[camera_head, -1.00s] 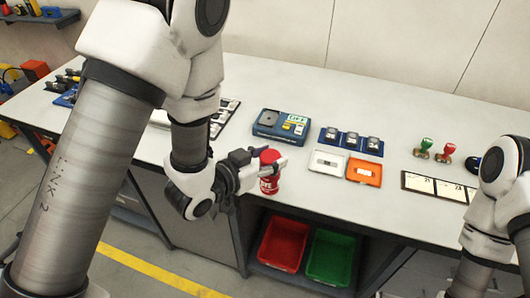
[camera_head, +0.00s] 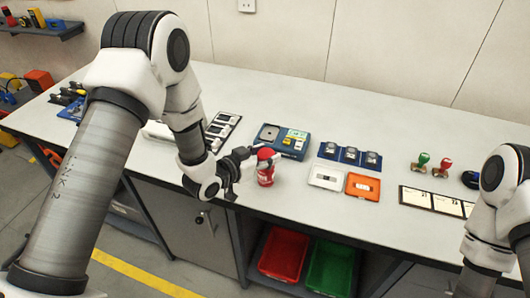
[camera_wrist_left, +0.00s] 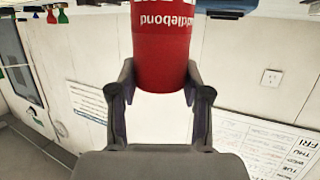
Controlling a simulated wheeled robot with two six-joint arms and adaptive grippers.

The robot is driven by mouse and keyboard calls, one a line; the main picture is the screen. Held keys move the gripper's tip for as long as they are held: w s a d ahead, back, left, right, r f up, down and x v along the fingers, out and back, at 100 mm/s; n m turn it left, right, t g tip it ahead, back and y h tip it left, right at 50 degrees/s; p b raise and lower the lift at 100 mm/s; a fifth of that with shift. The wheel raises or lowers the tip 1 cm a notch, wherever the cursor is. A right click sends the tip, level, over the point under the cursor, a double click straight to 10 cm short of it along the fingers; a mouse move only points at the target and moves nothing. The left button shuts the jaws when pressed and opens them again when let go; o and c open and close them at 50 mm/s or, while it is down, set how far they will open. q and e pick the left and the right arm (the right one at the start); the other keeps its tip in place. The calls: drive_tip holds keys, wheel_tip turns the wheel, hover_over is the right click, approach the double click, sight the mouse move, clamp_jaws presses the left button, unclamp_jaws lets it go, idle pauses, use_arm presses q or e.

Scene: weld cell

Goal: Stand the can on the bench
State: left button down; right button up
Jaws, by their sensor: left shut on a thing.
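The red can (camera_head: 265,174) with white lettering is held in my left gripper (camera_head: 256,157), near the front edge of the bench (camera_head: 300,200). It looks about upright, and its base appears over the bench top. I cannot tell whether the base touches the surface. In the left wrist view, which looks upside down, the can (camera_wrist_left: 160,50) sits between the two fingers of the left gripper (camera_wrist_left: 160,75), with part of its lettering readable. Only links of my right arm show at the right edge; its gripper is out of view.
Behind the can is a blue device (camera_head: 282,138). To its right lie a white case (camera_head: 325,177), an orange case (camera_head: 363,186) and blue trays (camera_head: 349,155). Red (camera_head: 284,253) and green (camera_head: 330,266) bins are below. Bare bench lies in front of the cases.

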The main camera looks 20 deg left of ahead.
use_arm(q)
drive_tip(key=shift+s+f, duration=0.1)
drive_tip(key=shift+f, duration=0.05)
drive_tip(key=c, duration=0.5)
unclamp_jaws()
